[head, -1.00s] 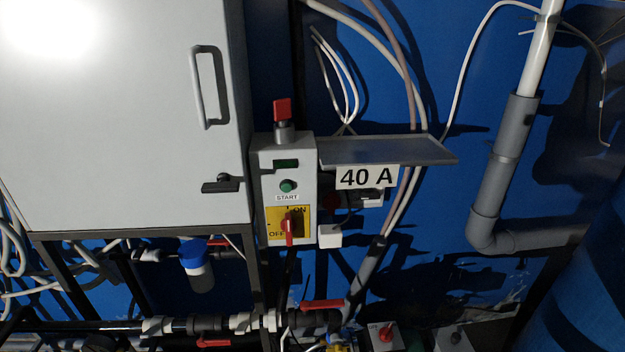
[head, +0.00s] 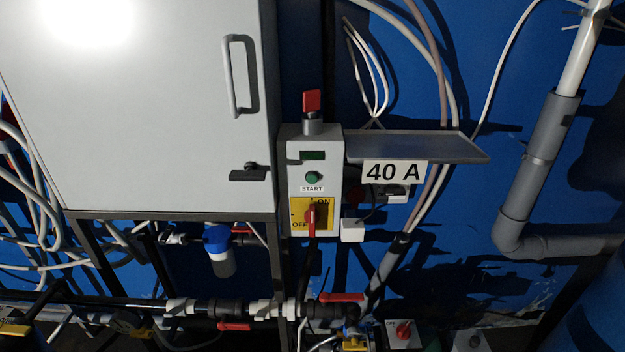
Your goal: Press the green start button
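The green start button (head: 313,178) sits on the front of a light grey control box (head: 332,190), above a label reading START. A small dark green display (head: 313,155) is above the button. Below it, a red rotary switch handle (head: 311,220) sits on a yellow ON/OFF plate (head: 298,213), its handle hanging downward. A red-topped device (head: 312,101) stands on top of the box. My gripper is not in view.
A large white cabinet (head: 150,110) with handles is directly left of the box. Pipes with red valve handles (head: 342,297) run below. Hoses and a grey pipe (head: 535,170) line the blue wall.

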